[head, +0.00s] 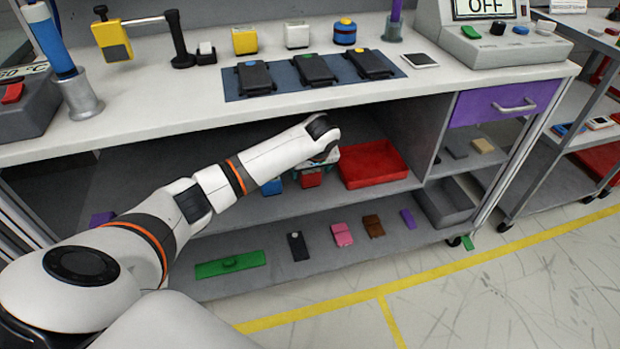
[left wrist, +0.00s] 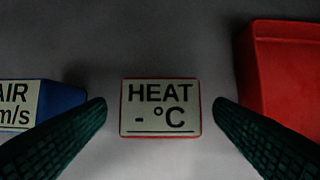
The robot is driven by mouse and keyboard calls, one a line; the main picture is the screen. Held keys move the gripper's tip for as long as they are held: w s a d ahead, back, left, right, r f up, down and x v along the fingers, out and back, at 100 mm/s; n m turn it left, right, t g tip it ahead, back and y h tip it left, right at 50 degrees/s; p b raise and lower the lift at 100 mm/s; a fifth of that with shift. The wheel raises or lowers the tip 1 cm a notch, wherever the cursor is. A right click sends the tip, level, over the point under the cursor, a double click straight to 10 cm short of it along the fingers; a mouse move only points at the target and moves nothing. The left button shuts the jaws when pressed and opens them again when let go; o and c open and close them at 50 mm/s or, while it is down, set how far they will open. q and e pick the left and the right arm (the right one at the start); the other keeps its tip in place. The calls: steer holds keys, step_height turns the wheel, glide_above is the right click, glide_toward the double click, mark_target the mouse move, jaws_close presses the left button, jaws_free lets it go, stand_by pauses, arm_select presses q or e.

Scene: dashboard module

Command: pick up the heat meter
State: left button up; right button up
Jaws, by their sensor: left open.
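The heat meter (left wrist: 160,107) is a small red box with a pale display face reading "HEAT - °C". In the left wrist view it stands between the two dark green fingertips of my left gripper (left wrist: 160,118), with a visible gap on each side. In the head view the red heat meter (head: 311,178) is on the middle shelf under the counter, partly hidden by my left arm. My left gripper (head: 322,164) reaches into that shelf and is mostly hidden behind its own wrist. My right gripper is not in view.
A blue air meter (left wrist: 62,95) stands left of the heat meter. A red tray (head: 374,165) stands close on its right. The counter (head: 150,110) lies above the shelf. The lower shelf (head: 330,265) holds several small items.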

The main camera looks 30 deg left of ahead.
mark_target(311, 171)
arm_select(q)
steer(key=x, duration=0.3)
steer(key=shift+f+b, duration=0.1)
steer(key=shift+b, duration=0.25)
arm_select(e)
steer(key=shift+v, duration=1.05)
arm_select(q)
steer(key=shift+c, duration=0.2)
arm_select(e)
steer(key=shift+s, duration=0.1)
arm_select(q)
steer(key=c, duration=1.1)
